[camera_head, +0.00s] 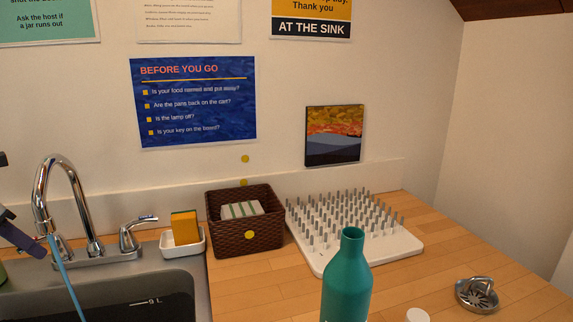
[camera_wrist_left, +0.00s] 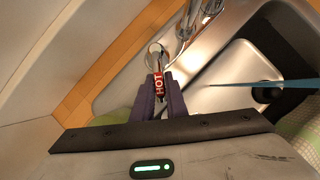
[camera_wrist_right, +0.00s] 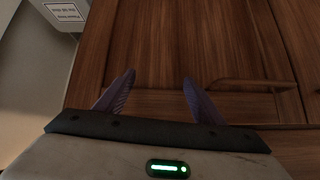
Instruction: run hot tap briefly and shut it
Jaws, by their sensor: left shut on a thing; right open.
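The chrome tap (camera_head: 58,185) stands behind the sink (camera_head: 188,280) at the left of the head view. A thin blue stream of water (camera_head: 68,285) falls from its spout; the stream also crosses the left wrist view (camera_wrist_left: 235,84). My left gripper (camera_head: 22,240) shows partly at the left edge of the head view. In the left wrist view its purple fingers (camera_wrist_left: 160,92) are shut on the red lever marked HOT (camera_wrist_left: 158,82). The other tap lever (camera_head: 137,226) has a blue tip. My right gripper (camera_wrist_right: 160,85) is open and empty, before wooden cabinet fronts.
A sponge (camera_head: 185,226) in a white dish, a brown basket (camera_head: 240,236) and a pegged drying rack (camera_head: 385,248) stand right of the sink. A teal bottle (camera_head: 346,280) stands in front. A metal strainer (camera_head: 477,294) lies at right. A dark surface marked 9 L (camera_head: 130,305) shows in the sink.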

